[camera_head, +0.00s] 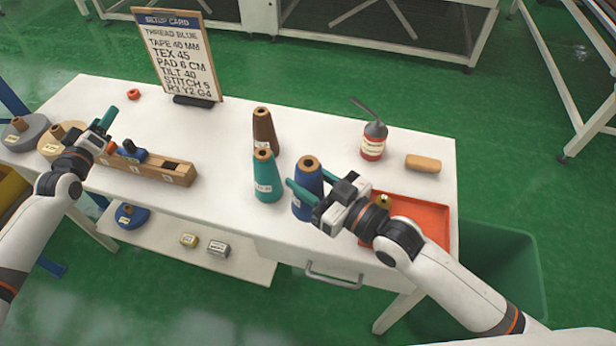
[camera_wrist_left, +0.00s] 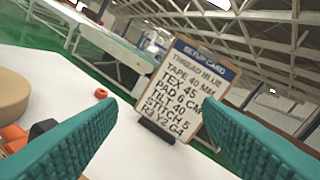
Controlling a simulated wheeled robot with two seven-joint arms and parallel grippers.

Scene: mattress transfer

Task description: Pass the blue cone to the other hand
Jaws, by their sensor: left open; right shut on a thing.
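The blue cone (camera_head: 309,177) is upright near the table's front, right of a teal cone (camera_head: 266,178). My right gripper (camera_head: 304,188) is shut on the blue cone from the right, with a teal finger across its side. I cannot tell whether its base touches the table. My left gripper (camera_head: 106,124) is at the table's left, above and beside the wooden block, well away from the cone. In the left wrist view its two teal fingers (camera_wrist_left: 155,140) are wide apart with nothing between them.
A brown cone (camera_head: 265,132) stands behind the teal cone. A setup card (camera_head: 180,55) stands at the back; it also shows in the left wrist view (camera_wrist_left: 183,85). A wooden block (camera_head: 170,172), oil can (camera_head: 373,138), tan bar (camera_head: 423,163) and orange tray (camera_head: 433,217) occupy the table.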

